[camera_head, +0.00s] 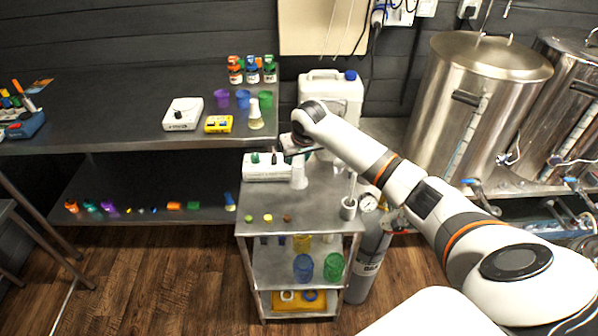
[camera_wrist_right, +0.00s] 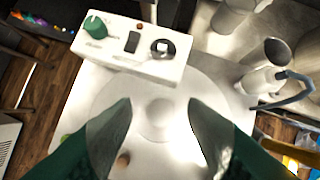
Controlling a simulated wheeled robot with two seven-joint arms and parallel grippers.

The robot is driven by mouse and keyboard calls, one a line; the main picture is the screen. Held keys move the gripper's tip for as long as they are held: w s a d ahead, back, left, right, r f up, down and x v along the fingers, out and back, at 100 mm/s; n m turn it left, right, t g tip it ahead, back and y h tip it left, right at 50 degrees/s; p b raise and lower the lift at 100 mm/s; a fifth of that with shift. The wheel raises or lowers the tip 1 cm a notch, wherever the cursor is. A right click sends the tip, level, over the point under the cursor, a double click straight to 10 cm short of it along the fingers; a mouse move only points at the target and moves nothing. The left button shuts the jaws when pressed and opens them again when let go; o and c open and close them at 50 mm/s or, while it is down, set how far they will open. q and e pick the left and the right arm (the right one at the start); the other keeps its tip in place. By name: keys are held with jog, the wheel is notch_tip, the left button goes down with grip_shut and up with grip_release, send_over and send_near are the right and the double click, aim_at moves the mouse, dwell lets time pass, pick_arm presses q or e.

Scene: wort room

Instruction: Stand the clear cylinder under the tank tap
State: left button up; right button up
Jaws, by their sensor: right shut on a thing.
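The clear cylinder (camera_head: 299,175) stands upright at the back of the steel trolley top, beside a white box with knobs. My right gripper (camera_head: 299,140) is above it, with its fingers pointing down. In the right wrist view the two dark fingertips (camera_wrist_right: 160,112) are on either side of the cylinder's faint, see-through outline, shut on it. The near steel tank (camera_head: 470,110) stands at the right, with a blue-handled tap (camera_head: 471,183) low on its front. My left gripper is out of view.
The white knobbed box (camera_head: 266,168) is close to the cylinder; it also shows in the wrist view (camera_wrist_right: 130,45). A grey gas bottle (camera_head: 368,255) is between trolley and tanks. A white jug (camera_head: 331,92) is behind.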

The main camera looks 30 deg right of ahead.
aim_at(298, 169)
jog(key=shift+f, duration=2.3)
jog(key=shift+f, duration=0.1)
jog(key=o, duration=1.3)
